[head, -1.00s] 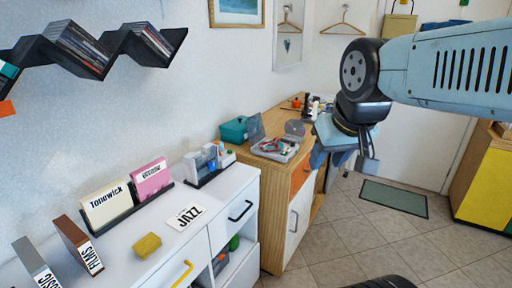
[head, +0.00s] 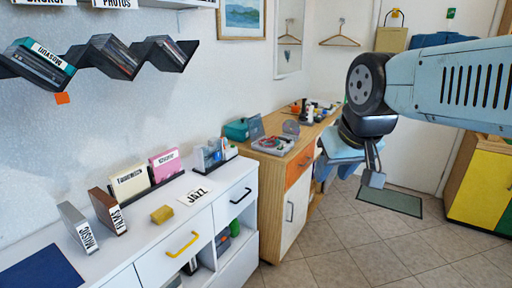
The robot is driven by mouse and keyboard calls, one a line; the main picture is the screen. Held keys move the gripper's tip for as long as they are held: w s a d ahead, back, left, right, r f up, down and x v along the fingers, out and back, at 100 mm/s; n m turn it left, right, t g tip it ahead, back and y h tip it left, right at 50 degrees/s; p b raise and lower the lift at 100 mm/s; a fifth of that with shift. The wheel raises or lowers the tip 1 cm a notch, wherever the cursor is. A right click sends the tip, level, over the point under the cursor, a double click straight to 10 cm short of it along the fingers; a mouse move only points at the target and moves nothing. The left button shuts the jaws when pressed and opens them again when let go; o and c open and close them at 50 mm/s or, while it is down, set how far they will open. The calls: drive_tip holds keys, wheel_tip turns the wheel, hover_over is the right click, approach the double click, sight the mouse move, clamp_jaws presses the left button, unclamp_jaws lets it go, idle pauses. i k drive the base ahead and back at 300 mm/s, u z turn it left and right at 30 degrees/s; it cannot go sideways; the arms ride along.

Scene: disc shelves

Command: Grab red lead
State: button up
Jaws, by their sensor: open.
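An open grey case (head: 288,150) lies on top of the wooden cabinet, with its lid raised at the back. Inside it is a small red item (head: 270,142), which may be the red lead; it is too small to make out clearly. My gripper (head: 372,178) hangs below my wrist at the right, pointing down. It is open and empty, in front of and to the right of the wooden cabinet, apart from the case. Its fingers are partly hard to make out.
The wooden cabinet (head: 278,178) has an orange drawer. A teal box (head: 236,130) and a grey disc (head: 291,127) stand near the case. A white drawer unit (head: 225,188) with disc boxes stands at the left.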

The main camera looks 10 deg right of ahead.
sight(263, 145)
drive_tip(key=u, duration=0.1)
drive_tip(key=k, duration=0.2)
drive_tip(key=z, duration=0.25)
drive_tip(key=i, duration=0.8)
drive_tip(key=u, duration=0.1)
drive_tip(key=k, duration=1.25)
drive_tip(key=z, duration=0.4)
drive_tip(key=i, duration=0.6)
drive_tip(key=z, duration=0.6)
drive_tip(key=i, duration=2.15)
drive_tip(key=u, duration=0.95)
